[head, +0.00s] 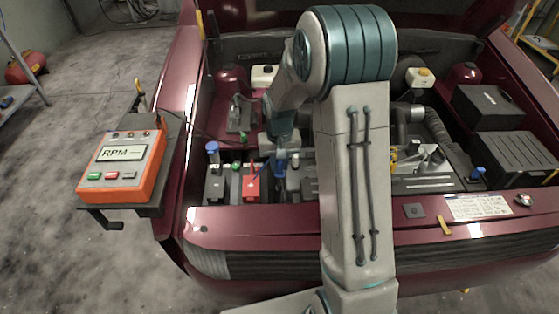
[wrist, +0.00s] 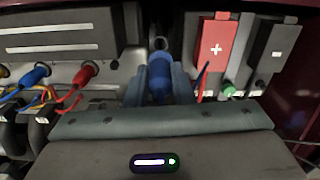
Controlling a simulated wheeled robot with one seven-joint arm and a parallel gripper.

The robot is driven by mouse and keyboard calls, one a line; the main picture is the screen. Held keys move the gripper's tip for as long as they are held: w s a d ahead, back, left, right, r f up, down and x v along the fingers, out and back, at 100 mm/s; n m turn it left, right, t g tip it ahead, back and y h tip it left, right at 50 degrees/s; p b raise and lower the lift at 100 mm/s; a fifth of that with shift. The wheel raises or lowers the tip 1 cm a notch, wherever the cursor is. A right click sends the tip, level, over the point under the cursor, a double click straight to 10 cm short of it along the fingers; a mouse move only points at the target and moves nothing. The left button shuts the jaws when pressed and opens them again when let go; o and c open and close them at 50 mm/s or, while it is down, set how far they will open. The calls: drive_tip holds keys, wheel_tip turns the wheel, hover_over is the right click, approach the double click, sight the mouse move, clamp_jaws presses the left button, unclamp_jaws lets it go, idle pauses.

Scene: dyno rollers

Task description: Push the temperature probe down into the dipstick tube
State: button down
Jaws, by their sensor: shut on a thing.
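The temperature probe shows as a blue handle (wrist: 160,78) between the two fingers of my gripper (wrist: 160,88) in the wrist view. My gripper is shut on it. In the head view, the blue of the probe or fingers (head: 281,164) shows below my wrist, small and partly covered by the arm. What looks like the dark round mouth of the dipstick tube (wrist: 160,44) lies just beyond the blue handle in the wrist view. The probe's stem is hidden, so I cannot tell how far it sits in the tube.
A battery with a red plus cover (wrist: 213,45) and a black minus cover (wrist: 272,48) stands right of the gripper in the wrist view. Red (wrist: 85,72) and blue (wrist: 38,72) plugs with wires are at left. An orange RPM meter (head: 122,160) sits beside the car.

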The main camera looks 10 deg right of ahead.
sight(279, 174)
drive_tip(key=shift+f+b, duration=2.2)
drive_tip(key=shift+f, duration=0.95)
drive_tip(key=c, duration=1.2)
unclamp_jaws()
drive_tip(key=shift+o, duration=0.2)
drive_tip(key=shift+r, duration=0.1)
wheel_tip(279, 174, up, 14)
drive_tip(key=shift+f, duration=0.2)
